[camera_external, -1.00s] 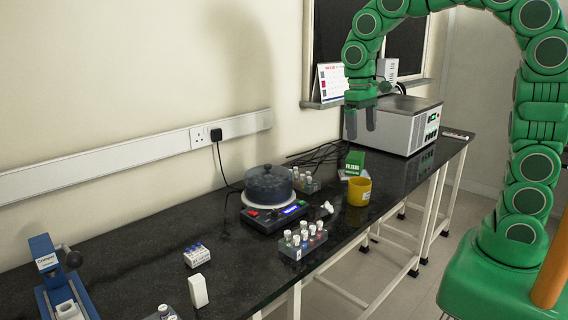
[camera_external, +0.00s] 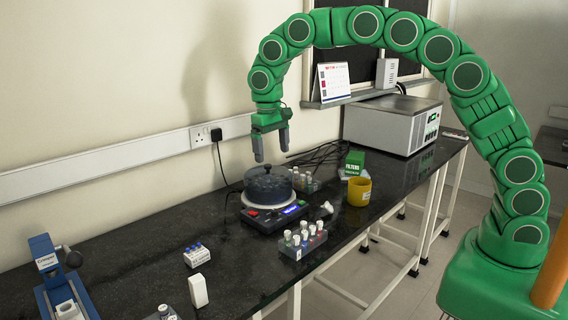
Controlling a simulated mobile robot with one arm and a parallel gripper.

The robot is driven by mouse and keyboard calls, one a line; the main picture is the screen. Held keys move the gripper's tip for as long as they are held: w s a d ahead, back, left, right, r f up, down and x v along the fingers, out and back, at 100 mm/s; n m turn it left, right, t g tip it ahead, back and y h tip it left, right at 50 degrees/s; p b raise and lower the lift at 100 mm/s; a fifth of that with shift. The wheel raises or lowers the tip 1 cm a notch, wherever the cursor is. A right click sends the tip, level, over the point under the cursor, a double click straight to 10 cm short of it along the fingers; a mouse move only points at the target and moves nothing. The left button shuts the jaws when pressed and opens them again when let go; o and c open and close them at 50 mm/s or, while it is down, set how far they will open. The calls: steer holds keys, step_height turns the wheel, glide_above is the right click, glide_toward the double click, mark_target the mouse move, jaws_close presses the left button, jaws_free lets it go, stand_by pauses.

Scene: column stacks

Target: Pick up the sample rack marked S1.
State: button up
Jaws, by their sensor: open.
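My gripper (camera_external: 272,155) is open and empty, pointing down in the air above the dark round-lidded device. A grey rack of capped vials (camera_external: 303,243) stands on the bench's front edge, right of that device; a small pale label shows on its near end, too small to read. A second rack of vials (camera_external: 306,182) stands behind the device, partly hidden by it. A small white rack with blue caps (camera_external: 197,256) stands to the left. Another rack (camera_external: 162,314) is cut off at the bottom edge. I cannot tell which rack is marked S1.
The round-lidded device (camera_external: 268,186) is directly below my gripper. A yellow cup (camera_external: 359,191), a green box (camera_external: 354,163) and a large grey machine (camera_external: 392,124) stand to the right. A white block (camera_external: 198,291) and a blue crimper (camera_external: 60,280) stand at the left. Black bench (camera_external: 135,260) between them is clear.

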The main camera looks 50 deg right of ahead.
steer(key=w+a+f, duration=0.4)
steer(key=a+f, duration=0.3)
steer(key=a, duration=0.5)
glide_above(194, 246)
steer(key=shift+t+y, duration=0.3)
steer(key=f, duration=0.9)
steer(key=shift+s+f, duration=0.25)
steer(key=shift+s, duration=0.1)
steer(key=shift+a+f, duration=0.15)
step_height(194, 246, down, 2)
steer(key=shift+f, duration=0.1)
steer(key=shift+w+f, duration=0.2)
steer(key=shift+f, duration=1.15)
steer(key=shift+w+f, duration=0.2)
steer(key=shift+f, duration=1.15)
steer(key=c, duration=1.2)
steer(key=shift+o, duration=0.2)
